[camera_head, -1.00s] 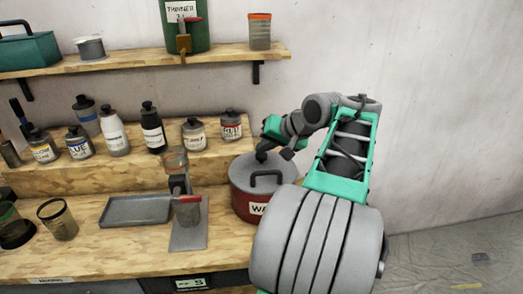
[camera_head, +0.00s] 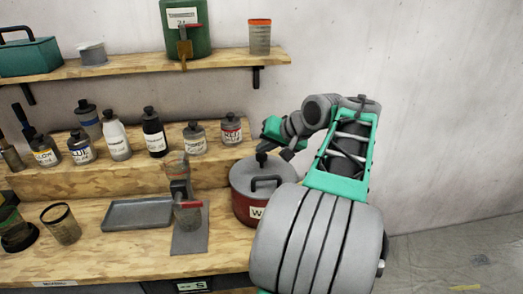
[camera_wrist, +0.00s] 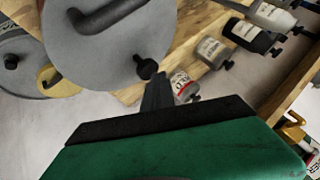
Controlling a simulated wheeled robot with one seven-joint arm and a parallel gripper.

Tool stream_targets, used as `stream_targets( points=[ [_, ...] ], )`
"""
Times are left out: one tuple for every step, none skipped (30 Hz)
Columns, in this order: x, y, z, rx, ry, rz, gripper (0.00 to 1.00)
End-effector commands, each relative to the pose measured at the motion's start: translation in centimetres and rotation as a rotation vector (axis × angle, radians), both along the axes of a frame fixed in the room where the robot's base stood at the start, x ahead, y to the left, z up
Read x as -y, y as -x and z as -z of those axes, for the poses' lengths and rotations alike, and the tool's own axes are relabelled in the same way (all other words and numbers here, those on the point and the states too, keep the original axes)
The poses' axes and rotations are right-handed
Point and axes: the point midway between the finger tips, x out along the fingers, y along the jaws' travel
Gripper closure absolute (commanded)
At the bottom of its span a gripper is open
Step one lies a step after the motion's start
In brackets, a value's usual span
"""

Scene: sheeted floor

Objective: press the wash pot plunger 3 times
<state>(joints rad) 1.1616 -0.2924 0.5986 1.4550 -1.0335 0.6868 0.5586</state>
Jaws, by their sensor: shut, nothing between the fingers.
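The wash pot is a red pot with a grey lid (camera_head: 250,181) at the right end of the bench in the head view, partly hidden behind my arm. Its lid (camera_wrist: 95,60) fills the upper left of the wrist view, with a dark bar handle.
Labelled bottles, including one with a red label (camera_head: 231,129), stand on the raised step behind the pot. A grey tray (camera_head: 139,213) and a grey stand (camera_head: 190,235) with a red-handled part are left of it. Another round grey lid (camera_wrist: 12,75) shows at far left in the wrist view.

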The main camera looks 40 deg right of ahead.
Motion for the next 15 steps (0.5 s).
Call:
stream_targets(
  points=[
    [0.00, 0.00, -0.59, -0.001, -0.001, 0.000, 1.00],
    [0.01, 0.00, -0.76, -0.001, -0.001, 0.000, 1.00],
    [0.01, 0.00, -0.99, 0.000, -0.001, 0.001, 1.00],
    [0.01, 0.00, -1.15, 0.000, -0.001, 0.001, 1.00],
    [0.01, -0.01, -1.27, 0.000, -0.001, 0.001, 1.00],
    [0.02, -0.01, -1.35, 0.000, -0.001, 0.001, 1.00],
    [0.02, -0.01, -1.37, 0.000, -0.001, 0.001, 1.00],
    [0.02, -0.01, -1.35, 0.000, -0.001, 0.001, 1.00],
    [0.02, -0.01, -1.29, 0.001, 0.000, 0.001, 1.00],
    [0.02, -0.01, -1.26, 0.001, 0.000, 0.001, 1.00],
    [0.02, -0.01, -1.26, 0.001, 0.000, 0.001, 1.00],
    [0.02, -0.01, -1.26, 0.001, 0.000, 0.001, 1.00],
    [0.02, -0.01, -1.26, 0.001, 0.000, 0.001, 1.00],
    [0.02, -0.02, -1.28, 0.001, 0.000, 0.001, 1.00],
    [0.03, -0.02, -1.32, 0.001, 0.001, 0.001, 1.00]
  ],
)
